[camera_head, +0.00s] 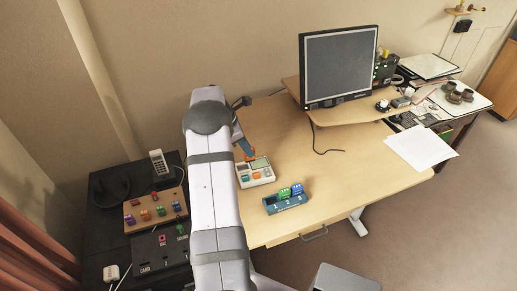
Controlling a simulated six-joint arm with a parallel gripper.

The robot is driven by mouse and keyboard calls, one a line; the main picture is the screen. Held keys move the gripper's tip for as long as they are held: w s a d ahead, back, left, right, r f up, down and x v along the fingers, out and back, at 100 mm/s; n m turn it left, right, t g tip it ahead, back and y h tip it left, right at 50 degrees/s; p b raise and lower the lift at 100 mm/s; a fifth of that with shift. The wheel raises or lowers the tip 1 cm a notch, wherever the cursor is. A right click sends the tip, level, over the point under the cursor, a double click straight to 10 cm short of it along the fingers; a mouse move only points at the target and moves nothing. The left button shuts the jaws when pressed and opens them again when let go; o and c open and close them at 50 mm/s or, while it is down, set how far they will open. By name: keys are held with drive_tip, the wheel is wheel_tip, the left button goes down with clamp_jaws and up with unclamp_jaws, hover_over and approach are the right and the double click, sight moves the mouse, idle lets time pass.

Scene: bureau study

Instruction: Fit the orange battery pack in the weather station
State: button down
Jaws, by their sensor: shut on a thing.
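The weather station (262,180) looks to be the small cream-white device with a grey display and orange and green parts on its front. It lies on the wooden desk near its left end. My gripper (243,146) is just behind the station, pointing down, partly hidden by my white arm. It is shut on a small orange thing, seemingly the orange battery pack (245,149). The pack shows close to the station's back edge. At this size I cannot tell whether it touches the station or is in it.
A blue holder (291,206) with a green and a blue block stands right of the station. A monitor (340,65) stands on a raised shelf behind. A dark side table (103,219) at left carries a panel with coloured parts (155,212) and a phone. The desk's middle is clear.

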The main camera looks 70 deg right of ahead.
drive_tip(key=shift+w+d+f+p, duration=0.1)
drive_tip(key=shift+w+f+p, duration=0.15)
drive_tip(key=shift+w, duration=0.35)
drive_tip(key=shift+w+d+f+p, duration=0.1)
drive_tip(key=shift+w+f+p, duration=0.1)
drive_tip(key=shift+w, duration=0.35)
drive_tip(key=shift+w+d+f+p, duration=0.1)
drive_tip(key=shift+w+f+p, duration=0.15)
drive_tip(key=shift+w, duration=0.35)
drive_tip(key=shift+f+b, duration=1.65)
drive_tip(key=shift+f, duration=0.35)
drive_tip(key=shift+f+b, duration=0.7)
drive_tip(key=shift+f, duration=0.85)
drive_tip(key=c, duration=1.3)
unclamp_jaws()
drive_tip(key=shift+r, duration=0.1)
drive_tip(key=shift+r+p, duration=2.65)
drive_tip(key=shift+r, duration=0.8)
